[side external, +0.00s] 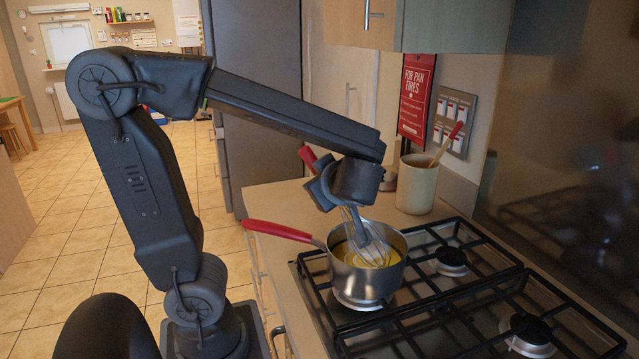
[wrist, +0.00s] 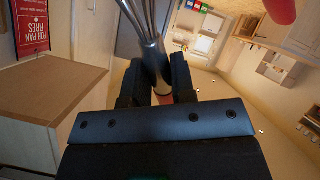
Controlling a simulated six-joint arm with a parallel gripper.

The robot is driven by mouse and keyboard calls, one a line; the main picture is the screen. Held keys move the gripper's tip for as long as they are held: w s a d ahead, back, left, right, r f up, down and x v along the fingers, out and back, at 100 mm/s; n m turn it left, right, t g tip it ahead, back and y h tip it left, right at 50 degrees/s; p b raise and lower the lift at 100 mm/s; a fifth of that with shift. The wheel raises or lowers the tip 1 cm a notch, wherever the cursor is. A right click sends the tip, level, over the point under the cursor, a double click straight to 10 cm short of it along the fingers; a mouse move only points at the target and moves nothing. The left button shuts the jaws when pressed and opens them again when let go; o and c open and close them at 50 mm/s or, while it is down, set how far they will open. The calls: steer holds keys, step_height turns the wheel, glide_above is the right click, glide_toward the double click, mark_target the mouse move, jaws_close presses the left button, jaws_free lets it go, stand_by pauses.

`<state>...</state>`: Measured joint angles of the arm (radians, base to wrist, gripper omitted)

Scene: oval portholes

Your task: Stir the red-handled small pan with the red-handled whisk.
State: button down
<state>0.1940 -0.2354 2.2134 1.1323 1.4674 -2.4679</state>
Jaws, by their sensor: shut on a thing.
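The small pan (side external: 367,272) is steel with a red handle (side external: 278,231) pointing left. It sits upright on the front left burner and holds something yellow (side external: 372,254). My gripper (side external: 325,187) is above the pan's back left rim, shut on the whisk. The whisk's red handle end (side external: 308,156) sticks up behind my gripper. Its wires (side external: 368,238) slant down inside the pan to the yellow contents; how deep they reach is unclear. In the wrist view the whisk's steel neck (wrist: 154,60) stands between the two dark fingers.
A cream crock (side external: 417,185) with a red-tipped wooden utensil (side external: 447,145) stands behind the pan near the wall. The black grates (side external: 475,290) to the right are empty. The counter (side external: 270,204) left of the pan is mostly clear. A cabinet (side external: 455,25) hangs above.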

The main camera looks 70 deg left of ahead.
steer(key=shift+w+a, duration=0.4)
steer(key=shift+w, duration=0.35)
steer(key=shift+s+a, duration=2)
steer(key=shift+s, duration=0.2)
steer(key=shift+w+d, duration=2.05)
steer(key=shift+w, duration=0.1)
steer(key=shift+s+a, duration=1)
steer(key=shift+s, duration=0.1)
